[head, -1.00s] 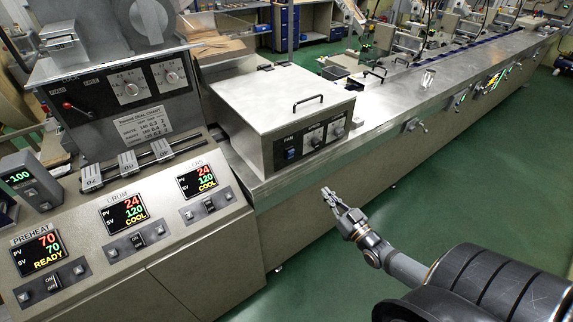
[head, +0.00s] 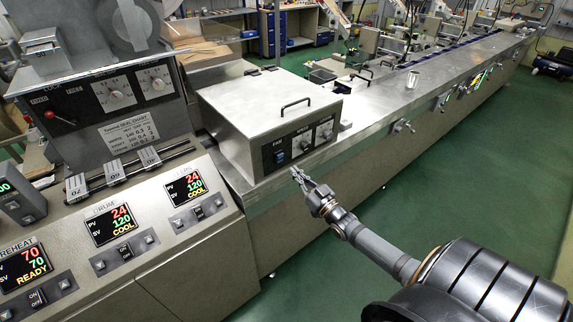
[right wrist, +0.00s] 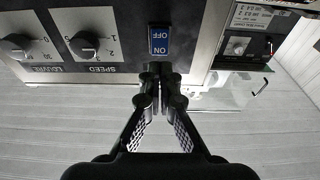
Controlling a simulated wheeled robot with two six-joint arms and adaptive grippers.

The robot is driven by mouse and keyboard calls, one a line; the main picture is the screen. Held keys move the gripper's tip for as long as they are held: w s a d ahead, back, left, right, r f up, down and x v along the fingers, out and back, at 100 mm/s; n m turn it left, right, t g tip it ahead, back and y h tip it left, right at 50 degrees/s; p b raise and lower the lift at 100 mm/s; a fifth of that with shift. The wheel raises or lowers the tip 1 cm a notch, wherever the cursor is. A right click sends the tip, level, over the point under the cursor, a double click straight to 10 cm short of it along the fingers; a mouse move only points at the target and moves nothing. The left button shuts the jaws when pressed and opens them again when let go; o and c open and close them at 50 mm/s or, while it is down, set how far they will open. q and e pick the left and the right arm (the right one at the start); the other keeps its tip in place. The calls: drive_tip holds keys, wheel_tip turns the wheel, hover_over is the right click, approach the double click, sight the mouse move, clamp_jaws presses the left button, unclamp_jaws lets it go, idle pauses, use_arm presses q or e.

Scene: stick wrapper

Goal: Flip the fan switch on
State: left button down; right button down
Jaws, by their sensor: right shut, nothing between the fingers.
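The fan switch (head: 279,156) is a small blue rocker at the left end of the dark front panel on the metal box (head: 262,108). In the right wrist view the blue switch (right wrist: 159,40) shows upside down with ON and OFF lettering, just beyond the fingertips. My right gripper (head: 297,173) is shut and empty, just in front of and slightly below the switch in the head view. Its fingertips (right wrist: 160,70) meet in the right wrist view, in line with the switch. I cannot tell whether they touch the panel. My left gripper is not in view.
The louvre knob (right wrist: 17,47) and speed knob (right wrist: 84,44) sit beside the switch on the same panel. A sloped console (head: 120,232) with displays stands at the left. The long metal counter (head: 420,84) runs to the back right. Green floor (head: 400,190) is clear.

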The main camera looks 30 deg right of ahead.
sight(281, 157)
drive_tip(key=shift+x, duration=2.7)
